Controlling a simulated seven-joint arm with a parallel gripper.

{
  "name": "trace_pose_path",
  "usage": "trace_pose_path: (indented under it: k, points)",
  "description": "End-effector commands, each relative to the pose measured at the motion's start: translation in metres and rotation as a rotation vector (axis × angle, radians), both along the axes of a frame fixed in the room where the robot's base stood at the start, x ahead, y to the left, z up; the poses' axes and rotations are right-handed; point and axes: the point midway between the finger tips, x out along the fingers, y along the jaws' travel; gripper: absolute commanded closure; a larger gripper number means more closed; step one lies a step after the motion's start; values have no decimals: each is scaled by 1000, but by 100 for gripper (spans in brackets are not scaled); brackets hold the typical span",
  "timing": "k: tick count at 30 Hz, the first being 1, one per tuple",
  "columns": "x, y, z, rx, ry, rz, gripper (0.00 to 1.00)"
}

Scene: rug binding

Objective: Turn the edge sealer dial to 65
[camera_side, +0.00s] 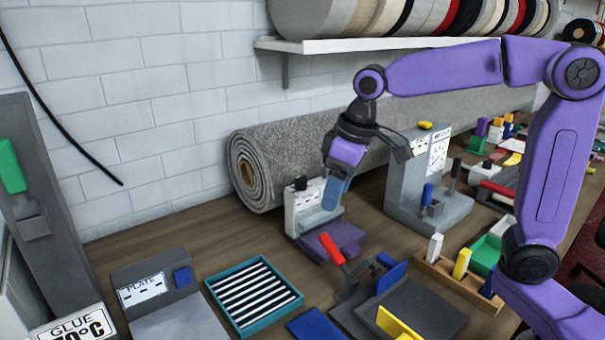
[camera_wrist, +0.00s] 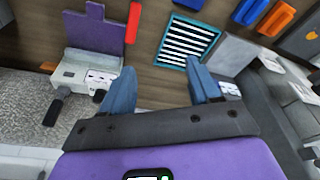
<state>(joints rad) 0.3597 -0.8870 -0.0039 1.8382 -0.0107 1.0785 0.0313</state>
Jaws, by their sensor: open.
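My gripper (camera_side: 333,197) is open and empty, pointing down over the right part of a small white and grey machine (camera_side: 306,213). Its blue fingers are spread wide in the wrist view (camera_wrist: 162,92). The machine has a black knob (camera_side: 300,183) on top, a label too small to read and a purple plate (camera_side: 340,240) in front. In the wrist view, the machine (camera_wrist: 85,72) lies left of my fingers, with its black knob (camera_wrist: 53,111) lower left. I cannot tell which machine is the edge sealer, and no dial number is readable.
A taller grey machine (camera_side: 412,180) stands right of my gripper. A rolled grey rug (camera_side: 290,150) lies behind. A red-handled tool (camera_side: 332,249) and teal tray (camera_side: 213,284) with striped rods are in front. A grey box marked PLATE (camera_side: 152,285) stands left.

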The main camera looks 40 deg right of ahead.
Motion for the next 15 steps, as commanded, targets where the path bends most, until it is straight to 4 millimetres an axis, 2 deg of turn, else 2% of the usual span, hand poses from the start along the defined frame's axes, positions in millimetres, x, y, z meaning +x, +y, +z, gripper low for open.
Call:
trace_pose_path:
  k: [1,6,15]
  points:
    - [16,-2,6,6,-11,-39,38]
    - [61,-14,25,21,-47,-158,38]
    - [126,-54,56,39,-115,-364,38]
